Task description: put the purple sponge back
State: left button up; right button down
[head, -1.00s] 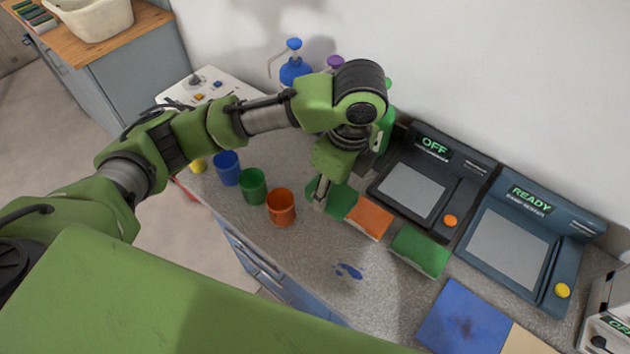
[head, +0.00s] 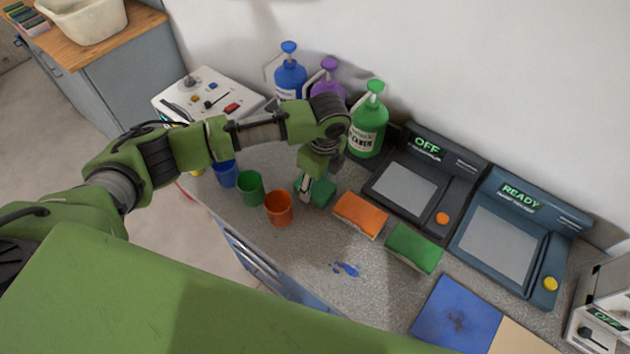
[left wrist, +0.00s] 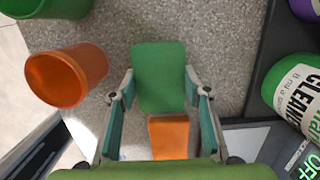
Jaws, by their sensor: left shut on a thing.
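My left gripper (head: 305,192) is shut on a green sponge (head: 320,191), just right of the orange cup. In the left wrist view the green sponge (left wrist: 158,75) sits between the two fingers, with an orange sponge (left wrist: 169,138) close by. On the counter, the orange sponge (head: 360,215) and another green sponge (head: 414,248) lie in a row to the right of the gripper. I see no purple sponge in either view. Whether the held sponge touches the counter is hard to tell. My right gripper is not in view.
Orange (head: 279,208), green (head: 250,188) and blue (head: 226,174) cups stand left of the gripper. Blue, purple and green pump bottles (head: 367,130) stand behind. Dark devices (head: 404,188) line the wall. A blue stain (head: 345,269) and blue mat (head: 456,314) are nearer the front.

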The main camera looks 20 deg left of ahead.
aim_at(320, 189)
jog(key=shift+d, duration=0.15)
pick_arm(q)
jog(key=shift+f, duration=0.15)
jog(key=o, duration=1)
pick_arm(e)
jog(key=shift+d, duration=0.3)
pick_arm(q)
jog(key=shift+s+d+r+b, duration=0.1)
jog(key=shift+d+r+b, duration=0.25)
jog(key=shift+r, duration=1.7)
jog(key=shift+s+d+r+b, duration=0.1)
jog(key=shift+r+b, duration=0.45)
jog(key=shift+r, duration=1.55)
jog(key=shift+s+d+r+b, duration=0.1)
jog(key=shift+d+r+b, duration=0.25)
jog(key=shift+r, duration=1.7)
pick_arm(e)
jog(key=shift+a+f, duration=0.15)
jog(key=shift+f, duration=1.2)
pick_arm(q)
jog(key=shift+f, duration=0.1)
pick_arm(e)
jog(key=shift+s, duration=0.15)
